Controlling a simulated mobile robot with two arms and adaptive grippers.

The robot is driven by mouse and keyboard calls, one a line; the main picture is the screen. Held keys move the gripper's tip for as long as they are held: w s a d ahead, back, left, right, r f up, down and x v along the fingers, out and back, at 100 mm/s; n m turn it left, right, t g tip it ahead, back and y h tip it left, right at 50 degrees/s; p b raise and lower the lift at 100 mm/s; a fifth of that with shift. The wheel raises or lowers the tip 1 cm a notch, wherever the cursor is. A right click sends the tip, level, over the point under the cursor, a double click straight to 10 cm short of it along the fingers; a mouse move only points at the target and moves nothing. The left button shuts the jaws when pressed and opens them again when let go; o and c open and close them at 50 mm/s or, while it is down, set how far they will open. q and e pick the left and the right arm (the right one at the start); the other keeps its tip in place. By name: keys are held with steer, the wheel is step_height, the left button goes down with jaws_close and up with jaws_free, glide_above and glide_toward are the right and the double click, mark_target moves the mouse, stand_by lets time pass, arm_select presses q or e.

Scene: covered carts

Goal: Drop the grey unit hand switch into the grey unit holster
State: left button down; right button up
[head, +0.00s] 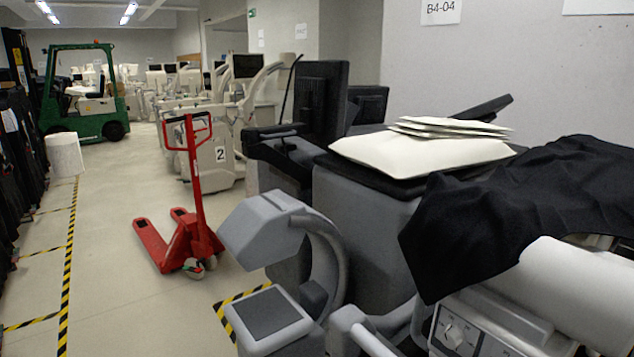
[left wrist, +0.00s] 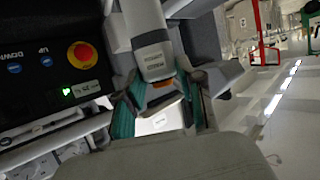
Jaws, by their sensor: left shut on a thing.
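The grey hand switch (left wrist: 151,45), with a printed label and an orange part at its lower end, shows in the left wrist view. My left gripper (left wrist: 157,98), with teal finger pads, is shut on its lower end. The grey unit's black control panel (left wrist: 50,65) is to its left, with a red button on a yellow ring, blue buttons and a green light. I cannot clearly make out the holster; grey housing parts (left wrist: 200,40) stand close beside the switch. Neither gripper shows in the head view, and my right gripper is in no view.
In the head view, grey machines (head: 365,220) crowd the right, with pale folded packs (head: 425,155) on top and a black cover (head: 520,205) draped beside them. A red pallet jack (head: 185,240) and green forklift (head: 85,95) stand left. The floor between striped lines is mostly clear.

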arm_select(q)
steer(key=w+d+r+m+g+h+p, duration=0.1)
steer(key=w+d+r+m+h+p, duration=0.1)
steer(key=w+d+r+p, duration=0.4)
steer(key=w+d+r+m+h+p, duration=0.1)
steer(key=w+d+r+p, duration=0.25)
steer(key=w+r, duration=0.45)
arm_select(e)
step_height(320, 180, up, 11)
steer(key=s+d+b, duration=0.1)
arm_select(q)
step_height(320, 180, down, 6)
steer(key=b, duration=0.6)
steer(key=shift+r, duration=0.15)
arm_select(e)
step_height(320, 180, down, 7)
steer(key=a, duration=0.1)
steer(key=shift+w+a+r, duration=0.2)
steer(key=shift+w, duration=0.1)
arm_select(q)
steer(key=c, duration=1.1)
jaws_free()
steer(key=shift+c, duration=0.2)
steer(key=o, duration=0.5)
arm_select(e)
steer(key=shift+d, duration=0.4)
